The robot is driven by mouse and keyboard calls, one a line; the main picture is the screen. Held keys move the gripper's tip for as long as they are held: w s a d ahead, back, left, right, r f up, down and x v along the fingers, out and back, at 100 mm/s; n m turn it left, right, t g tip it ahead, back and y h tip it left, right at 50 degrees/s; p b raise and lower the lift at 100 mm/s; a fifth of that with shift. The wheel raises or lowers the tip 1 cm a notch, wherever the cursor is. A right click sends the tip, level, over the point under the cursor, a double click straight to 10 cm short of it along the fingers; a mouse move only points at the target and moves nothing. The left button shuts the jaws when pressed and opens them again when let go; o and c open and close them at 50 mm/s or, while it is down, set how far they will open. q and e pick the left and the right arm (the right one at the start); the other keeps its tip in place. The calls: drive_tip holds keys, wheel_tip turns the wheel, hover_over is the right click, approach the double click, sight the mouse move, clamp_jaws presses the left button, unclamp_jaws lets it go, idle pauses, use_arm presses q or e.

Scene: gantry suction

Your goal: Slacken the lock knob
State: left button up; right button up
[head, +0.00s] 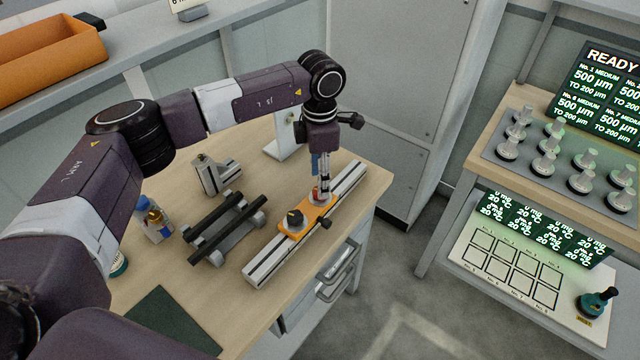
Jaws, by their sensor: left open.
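An orange carriage (306,217) sits on a grey aluminium rail (268,262) on the wooden bench. I cannot tell for sure which is the lock knob. A small red part (316,198) shows at the carriage's far end. My left gripper (321,190) points down over that far end, open, its fingertips close to the red part. Whether they touch it is too small to tell. My right gripper is out of view.
A stand with black rollers (228,228), a grey metal block (215,175) and small bottles (154,220) stand left of the rail. A dark mat (165,325) lies in front. A drawer handle (340,270) juts below the bench edge. A second bench (480,150) stands right.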

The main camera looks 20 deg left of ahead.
use_arm(q)
wheel_tip(320, 180, up, 9)
idle(0.3)
idle(0.4)
